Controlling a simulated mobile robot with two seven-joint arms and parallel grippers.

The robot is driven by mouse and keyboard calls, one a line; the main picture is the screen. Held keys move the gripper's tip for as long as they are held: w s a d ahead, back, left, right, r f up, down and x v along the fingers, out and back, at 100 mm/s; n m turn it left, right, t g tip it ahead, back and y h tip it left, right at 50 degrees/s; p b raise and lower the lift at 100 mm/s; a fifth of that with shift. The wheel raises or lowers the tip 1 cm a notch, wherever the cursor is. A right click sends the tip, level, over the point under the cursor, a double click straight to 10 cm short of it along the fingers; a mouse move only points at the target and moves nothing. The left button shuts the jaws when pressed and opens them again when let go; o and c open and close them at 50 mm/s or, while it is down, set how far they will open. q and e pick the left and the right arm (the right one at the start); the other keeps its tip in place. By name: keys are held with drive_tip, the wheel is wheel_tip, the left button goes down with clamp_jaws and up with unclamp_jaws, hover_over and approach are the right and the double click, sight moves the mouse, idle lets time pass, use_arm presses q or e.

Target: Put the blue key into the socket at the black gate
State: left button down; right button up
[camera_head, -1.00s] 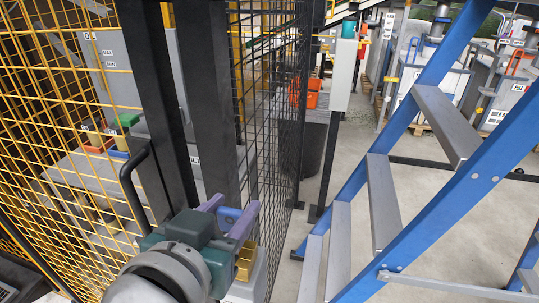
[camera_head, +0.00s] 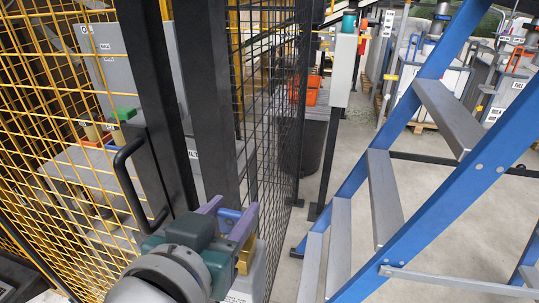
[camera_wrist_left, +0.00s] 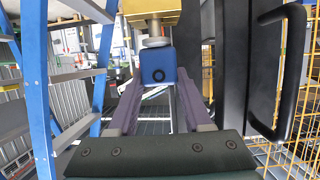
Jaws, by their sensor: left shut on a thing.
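My left gripper (camera_head: 227,216), with purple fingers, is shut on the blue key (camera_head: 230,214). The key also shows in the left wrist view as a blue block (camera_wrist_left: 158,66) with a dark ring on its face, between the fingers. A brass-coloured socket (camera_head: 246,259) sits on a grey box (camera_head: 256,278) just beyond and to the right of the fingers. In the wrist view, a pale round piece is between key and brass; I cannot tell whether the key is inside the socket. The black gate (camera_head: 212,110) has dark posts and a handle (camera_head: 124,172). My right gripper is not in view.
Yellow mesh fencing (camera_head: 60,110) stands at left, black mesh (camera_head: 270,130) right of the gate. A blue ladder with grey steps (camera_head: 378,195) fills the right. A pale post box with a green top (camera_head: 343,70) stands behind. Floor between mesh and ladder is clear.

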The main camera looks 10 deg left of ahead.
use_arm(q)
drive_tip(key=shift+f+b, duration=0.75)
drive_tip(key=shift+f, duration=0.25)
drive_tip(key=shift+c, duration=1.3)
unclamp_jaws()
drive_tip(key=v, duration=1)
drive_tip(key=shift+a, duration=0.1)
